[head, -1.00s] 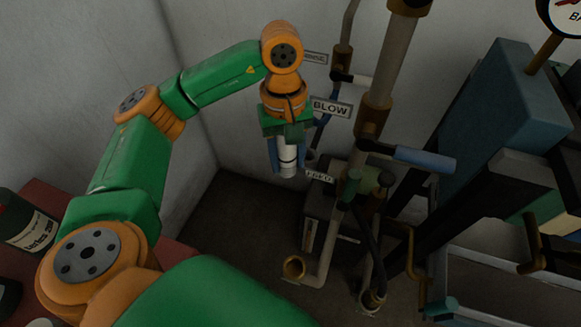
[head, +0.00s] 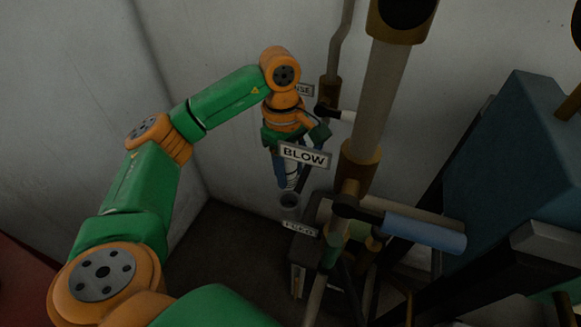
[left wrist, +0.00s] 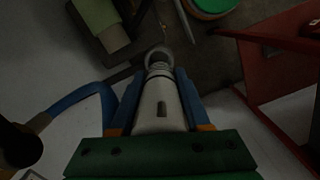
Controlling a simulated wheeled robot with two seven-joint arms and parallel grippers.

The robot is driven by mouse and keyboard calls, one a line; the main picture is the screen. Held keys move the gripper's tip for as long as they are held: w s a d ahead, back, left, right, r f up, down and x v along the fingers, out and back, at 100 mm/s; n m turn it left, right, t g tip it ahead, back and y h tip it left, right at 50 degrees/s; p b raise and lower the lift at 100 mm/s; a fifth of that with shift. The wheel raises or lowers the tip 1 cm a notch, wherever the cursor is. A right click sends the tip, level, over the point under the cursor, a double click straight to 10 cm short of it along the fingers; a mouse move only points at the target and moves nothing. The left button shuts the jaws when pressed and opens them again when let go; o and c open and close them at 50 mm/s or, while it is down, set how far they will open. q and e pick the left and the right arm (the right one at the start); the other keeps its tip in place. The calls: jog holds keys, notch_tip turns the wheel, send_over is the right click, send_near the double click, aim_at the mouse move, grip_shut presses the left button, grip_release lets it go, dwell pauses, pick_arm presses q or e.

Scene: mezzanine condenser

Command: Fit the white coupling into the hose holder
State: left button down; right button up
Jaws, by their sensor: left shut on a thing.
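My left gripper (head: 285,172) points down near the back wall, its blue fingers shut on the white coupling (head: 292,178). In the left wrist view, the white coupling (left wrist: 158,105) lies between the fingers (left wrist: 158,100), its ribbed narrow end pointing away from me. The hose holder appears as a grey ring (head: 290,201) just below the coupling's lower end. In the left wrist view, the ring (left wrist: 158,53) lies just beyond the tip, which overlaps its near edge. I cannot tell whether the tip has entered the ring. The BLOW sign hides part of the gripper. My right gripper is not in view.
The BLOW sign (head: 304,155) hangs close in front of the gripper. A vertical pipe (head: 381,95) and blue-handled valve (head: 425,231) stand to the right. A blue curved hose or bar (left wrist: 78,101) lies left of the fingers. The left wall side is clear.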

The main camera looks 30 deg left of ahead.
aim_at(290, 187)
pick_arm(q)
notch_tip(290, 187, down, 6)
jog(key=b, duration=0.4)
jog(key=shift+w+b, duration=0.15)
jog(key=shift+b, duration=0.15)
jog(key=shift+f+b, duration=1.1)
jog(key=shift+f, duration=0.3)
dwell(0.8)
jog(key=shift+c, duration=1.5)
grip_release()
jog(key=r, duration=0.4)
jog(key=r+p, duration=0.1)
jog(key=r, duration=0.2)
jog(key=shift+a+r, duration=0.1)
jog(key=shift+a, duration=0.2)
